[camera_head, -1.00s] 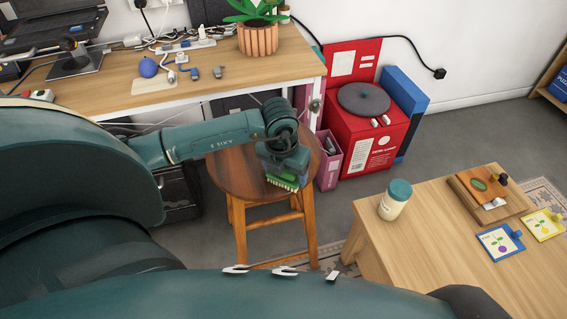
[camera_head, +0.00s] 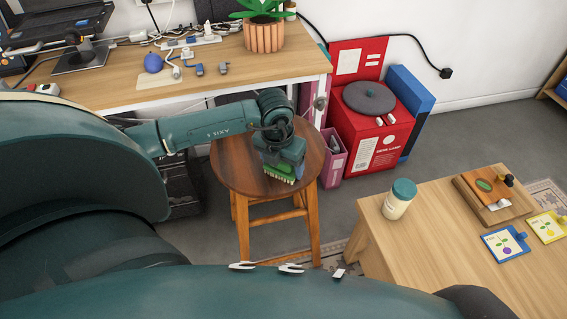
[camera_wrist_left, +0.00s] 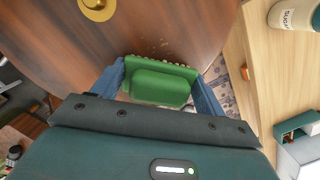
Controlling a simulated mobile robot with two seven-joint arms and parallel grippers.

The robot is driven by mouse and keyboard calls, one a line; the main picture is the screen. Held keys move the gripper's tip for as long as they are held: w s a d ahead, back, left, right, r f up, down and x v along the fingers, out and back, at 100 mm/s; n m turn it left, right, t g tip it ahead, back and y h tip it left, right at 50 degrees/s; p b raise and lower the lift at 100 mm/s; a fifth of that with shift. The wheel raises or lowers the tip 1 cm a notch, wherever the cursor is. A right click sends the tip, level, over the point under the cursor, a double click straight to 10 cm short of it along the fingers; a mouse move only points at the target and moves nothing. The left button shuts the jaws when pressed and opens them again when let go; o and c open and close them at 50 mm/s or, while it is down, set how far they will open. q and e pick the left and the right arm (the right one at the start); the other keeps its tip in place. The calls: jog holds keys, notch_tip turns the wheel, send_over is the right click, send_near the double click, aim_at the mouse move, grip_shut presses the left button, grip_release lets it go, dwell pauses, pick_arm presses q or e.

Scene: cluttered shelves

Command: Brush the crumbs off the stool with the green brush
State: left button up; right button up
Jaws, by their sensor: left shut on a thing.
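The round wooden stool (camera_head: 230,165) stands in the middle of the head view, and its seat (camera_wrist_left: 180,25) fills the top of the left wrist view. My left gripper (camera_head: 284,165) is over the seat, shut on the green brush (camera_head: 279,175). The left wrist view shows the brush (camera_wrist_left: 160,82) between the two blue fingers, pale bristles along its far side. The bristles are at or just above the seat; I cannot tell if they touch. A few tiny crumbs (camera_wrist_left: 163,44) lie on the seat beyond the brush. My right gripper is out of view.
A desk (camera_head: 120,90) with cables and a potted plant (camera_head: 264,32) stands behind the stool. A red box (camera_head: 375,125) and a pink bin (camera_head: 332,160) are to its right. A wooden table (camera_head: 430,225) with a jar (camera_head: 398,200) is at front right.

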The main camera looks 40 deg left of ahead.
pick_arm(q)
jog(key=shift+w+a+b, duration=0.3)
jog(key=shift+w+a, duration=0.4)
jog(key=shift+a, duration=0.15)
jog(key=shift+w+a+f+b, duration=0.1)
jog(key=shift+w+a+b, duration=0.4)
jog(key=shift+w+a, duration=0.2)
jog(key=shift+a, duration=0.15)
jog(key=shift+s+d+p, duration=0.6)
jog(key=shift+s+d, duration=0.1)
jog(key=shift+d, duration=0.15)
jog(key=shift+s+d+p, duration=0.3)
jog(key=shift+s+d, duration=0.65)
jog(key=shift+d, duration=0.15)
jog(key=shift+s+d+p, duration=0.4)
jog(key=shift+s+d, duration=0.35)
jog(key=shift+d, duration=0.1)
jog(key=shift+w+a+r+p, duration=0.1)
jog(key=shift+w+r+p, duration=0.05)
jog(key=shift+r+p, duration=2.95)
